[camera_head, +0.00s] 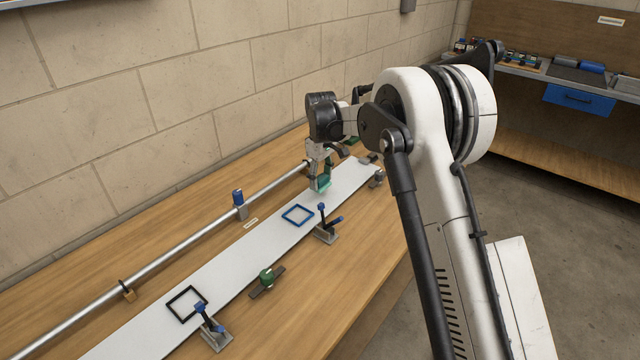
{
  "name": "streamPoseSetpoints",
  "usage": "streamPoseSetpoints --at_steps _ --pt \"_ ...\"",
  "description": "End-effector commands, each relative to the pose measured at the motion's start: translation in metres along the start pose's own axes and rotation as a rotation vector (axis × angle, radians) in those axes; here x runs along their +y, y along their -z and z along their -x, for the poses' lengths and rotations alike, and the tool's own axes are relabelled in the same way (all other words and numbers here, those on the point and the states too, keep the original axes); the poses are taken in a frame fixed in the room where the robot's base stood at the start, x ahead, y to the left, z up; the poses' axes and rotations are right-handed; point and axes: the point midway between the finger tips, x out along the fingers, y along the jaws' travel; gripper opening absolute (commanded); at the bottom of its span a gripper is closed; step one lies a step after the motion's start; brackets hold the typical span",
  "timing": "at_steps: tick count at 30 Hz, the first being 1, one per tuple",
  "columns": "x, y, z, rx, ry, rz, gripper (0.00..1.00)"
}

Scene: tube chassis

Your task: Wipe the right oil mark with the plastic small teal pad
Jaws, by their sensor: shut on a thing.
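My gripper (319,172) is over the far part of a long white panel (234,250) on the wooden bench. It is shut on the small teal pad (323,184), which shows as a green-teal piece just below the fingers. The pad is at or just above the panel's surface; I cannot tell whether it touches. I cannot make out the right oil mark; it may be too small to see or hidden by the gripper and pad.
A blue square outline (298,215) and a black one (187,304) are on the panel. Clamps with blue handles (327,226) (211,327) and a green-knobbed clamp (267,279) line its near edge. A metal tube (185,243) runs behind, beside the block wall.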

Motion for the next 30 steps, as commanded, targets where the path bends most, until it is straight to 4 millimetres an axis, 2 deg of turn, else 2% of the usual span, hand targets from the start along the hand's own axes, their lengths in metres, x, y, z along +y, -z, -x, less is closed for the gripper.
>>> streamPoseSetpoints --at_steps 9,15,30 --pt "0.002 -0.001 0.031 0.0 0.0 -0.002 0.17" --pt "0.002 -0.002 0.045 0.0 0.0 -0.003 0.17" --pt "0.003 -0.002 0.046 0.0 0.0 -0.004 0.17"
